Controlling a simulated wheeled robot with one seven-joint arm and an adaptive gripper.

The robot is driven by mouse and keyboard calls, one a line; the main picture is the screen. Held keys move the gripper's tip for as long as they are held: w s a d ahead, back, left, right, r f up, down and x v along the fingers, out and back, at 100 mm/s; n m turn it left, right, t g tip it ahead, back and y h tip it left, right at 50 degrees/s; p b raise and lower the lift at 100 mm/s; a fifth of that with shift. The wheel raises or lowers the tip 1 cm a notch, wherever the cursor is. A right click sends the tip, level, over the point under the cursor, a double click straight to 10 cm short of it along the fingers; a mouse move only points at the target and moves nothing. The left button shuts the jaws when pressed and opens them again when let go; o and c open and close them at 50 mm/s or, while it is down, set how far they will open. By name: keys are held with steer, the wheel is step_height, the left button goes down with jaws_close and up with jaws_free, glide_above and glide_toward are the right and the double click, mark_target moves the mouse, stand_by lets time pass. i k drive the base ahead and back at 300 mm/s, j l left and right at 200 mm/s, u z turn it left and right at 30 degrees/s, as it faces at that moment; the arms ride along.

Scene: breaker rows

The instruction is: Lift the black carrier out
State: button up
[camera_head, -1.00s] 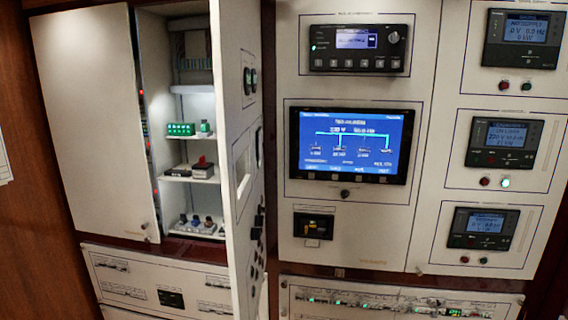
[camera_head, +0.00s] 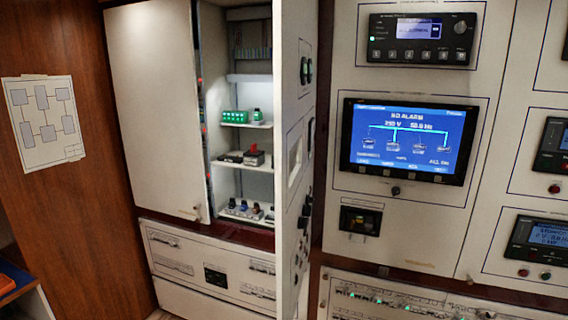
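An open cabinet holds shelves of small items. On its middle shelf (camera_head: 262,166) lies a flat black item (camera_head: 231,157), and right beside it a dark item with a red part (camera_head: 254,155). Either could be the black carrier; they are too small to tell. The cabinet's right-hand door (camera_head: 295,140) stands open, edge toward me, and may hide part of the shelves. My gripper is not in view.
A green block (camera_head: 234,117) and a small green item (camera_head: 256,115) stand on the upper shelf. Several blue, dark and reddish items (camera_head: 256,212) sit on the lowest shelf. An orange object (camera_head: 6,284) lies at bottom left.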

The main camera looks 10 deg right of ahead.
mark_target(233, 204)
steer(key=i+j+u, duration=0.15)
steer(key=i+j, duration=0.15)
steer(key=i, duration=0.15)
steer(key=i+j+u, duration=0.15)
steer(key=i, duration=0.3)
steer(key=i+j+u, duration=0.2)
steer(key=i, duration=0.3)
steer(key=i+j, duration=0.15)
steer(key=i, duration=0.3)
steer(key=i+j+u, duration=0.1)
steer(key=i, duration=0.3)
steer(key=i+j, duration=0.25)
steer(key=i, duration=0.2)
steer(key=u, duration=0.05)
